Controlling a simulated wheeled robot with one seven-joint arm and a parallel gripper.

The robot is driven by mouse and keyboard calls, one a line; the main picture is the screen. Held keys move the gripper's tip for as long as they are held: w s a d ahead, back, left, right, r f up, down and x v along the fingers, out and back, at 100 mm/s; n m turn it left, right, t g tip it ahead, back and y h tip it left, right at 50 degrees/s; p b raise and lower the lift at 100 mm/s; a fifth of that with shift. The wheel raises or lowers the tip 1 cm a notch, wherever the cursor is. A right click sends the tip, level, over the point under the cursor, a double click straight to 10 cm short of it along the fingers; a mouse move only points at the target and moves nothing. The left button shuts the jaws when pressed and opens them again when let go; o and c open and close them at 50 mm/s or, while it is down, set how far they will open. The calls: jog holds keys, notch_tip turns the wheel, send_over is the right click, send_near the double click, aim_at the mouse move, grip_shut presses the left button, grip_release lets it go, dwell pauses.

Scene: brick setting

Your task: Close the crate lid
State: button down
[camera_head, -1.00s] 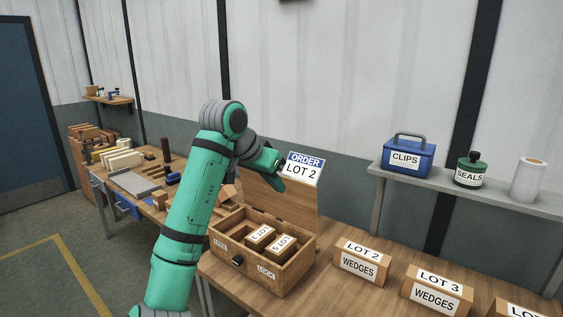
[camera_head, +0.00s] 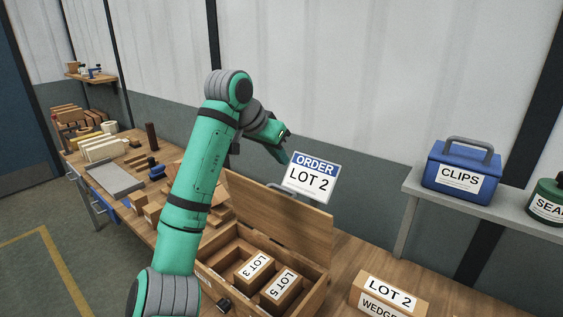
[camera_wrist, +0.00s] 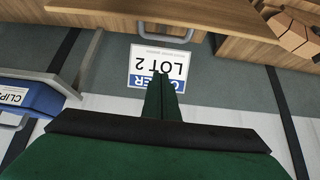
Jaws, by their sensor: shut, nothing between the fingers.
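The wooden crate (camera_head: 311,295) stands on the bench with its lid (camera_head: 275,215) open and raised at the back. The lid also shows at the top of the wrist view (camera_wrist: 190,12). A grey handle (camera_wrist: 166,36) is at the lid's edge. Inside the crate lie wooden blocks marked LOT 3 (camera_head: 254,268) and LOT 5 (camera_head: 282,286). My gripper (camera_head: 284,154) is above the raised lid, just left of the ORDER LOT 2 card (camera_head: 312,178). Its shut, empty fingers (camera_wrist: 161,98) overlap the card in the wrist view; contact cannot be told.
A LOT 2 WEDGES box (camera_head: 388,296) stands right of the crate. A shelf (camera_head: 410,188) at right holds the blue CLIPS box (camera_head: 465,170) and a green SEALS jar (camera_head: 547,200). Wooden pieces and a grey tray (camera_head: 115,178) cover the bench at left.

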jog(key=x, duration=0.9)
jog(key=shift+s+a+f, duration=0.3)
jog(key=shift+s+a, duration=0.25)
jog(key=shift+s, duration=0.3)
jog(key=shift+s+a+f, duration=0.25)
jog(key=shift+s+a, duration=0.3)
jog(key=shift+s, duration=0.3)
jog(key=shift+a, duration=0.2)
